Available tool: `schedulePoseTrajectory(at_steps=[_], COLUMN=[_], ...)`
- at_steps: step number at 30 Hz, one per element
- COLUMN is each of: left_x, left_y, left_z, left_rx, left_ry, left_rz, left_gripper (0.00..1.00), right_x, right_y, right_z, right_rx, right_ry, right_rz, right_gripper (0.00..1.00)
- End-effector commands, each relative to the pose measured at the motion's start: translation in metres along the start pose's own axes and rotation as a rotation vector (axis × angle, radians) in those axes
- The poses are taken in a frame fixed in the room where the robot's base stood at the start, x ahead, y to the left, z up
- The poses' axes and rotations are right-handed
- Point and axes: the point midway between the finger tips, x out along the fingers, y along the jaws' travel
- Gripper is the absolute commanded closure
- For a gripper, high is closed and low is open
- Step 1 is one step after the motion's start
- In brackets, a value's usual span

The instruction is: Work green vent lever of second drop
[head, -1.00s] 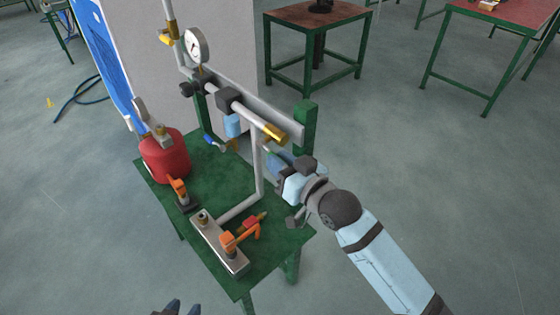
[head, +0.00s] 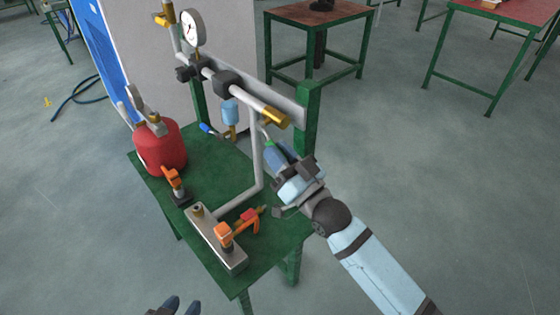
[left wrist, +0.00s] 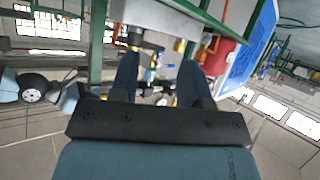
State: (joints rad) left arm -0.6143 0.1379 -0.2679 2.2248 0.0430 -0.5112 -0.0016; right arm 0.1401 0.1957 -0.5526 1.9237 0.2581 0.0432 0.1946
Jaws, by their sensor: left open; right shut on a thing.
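A small green lever (head: 267,142) shows below the brass end of the grey pipe (head: 240,97), at the tips of my right gripper (head: 272,150). My right gripper is shut on it; the dark blue fingers hide most of the lever and its valve.
A white-faced gauge (head: 192,27) stands above the pipe. Green posts and pipe crowd my right gripper. Floor to the right is free.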

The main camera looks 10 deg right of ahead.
Motion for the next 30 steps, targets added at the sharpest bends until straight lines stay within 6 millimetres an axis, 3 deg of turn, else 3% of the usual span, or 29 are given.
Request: schedulePoseTrajectory(at_steps=[1, 5, 9, 15, 28, 29, 30], left_x=[0.004, 0.004, 0.004, 0.003, 0.003, 0.003, 0.003], left_y=[0.001, 0.003, 0.013, 0.019, 0.021, 0.021, 0.021], left_z=[0.005, 0.004, -0.031, -0.049, -0.053, -0.053, -0.053], left_rx=[-0.004, -0.014, -0.013, -0.022, -0.025, -0.025, -0.024], left_ry=[0.011, 0.033, 0.172, 0.25, 0.263, 0.264, 0.264], left_rz=[0.007, 0.016, 0.054, 0.077, 0.081, 0.081, 0.081], left_gripper=[0.57, 0.57, 0.57, 0.57, 0.57, 0.57, 0.57], right_x=[-0.002, -0.001, 0.0, 0.001, 0.002, 0.002, 0.002], right_y=[0.002, 0.003, 0.003, 0.004, 0.003, 0.003, 0.003], right_z=[0.009, 0.013, 0.015, 0.016, 0.015, 0.015, 0.015], right_rx=[0.0, -0.001, -0.001, -0.001, -0.001, -0.001, -0.001], right_ry=[0.032, 0.105, 0.163, 0.206, 0.214, 0.214, 0.213], right_rz=[-0.006, -0.021, -0.032, -0.041, -0.042, -0.042, -0.042], right_gripper=[1.0, 1.0, 1.0, 1.0, 1.0, 0.74, 0.65])
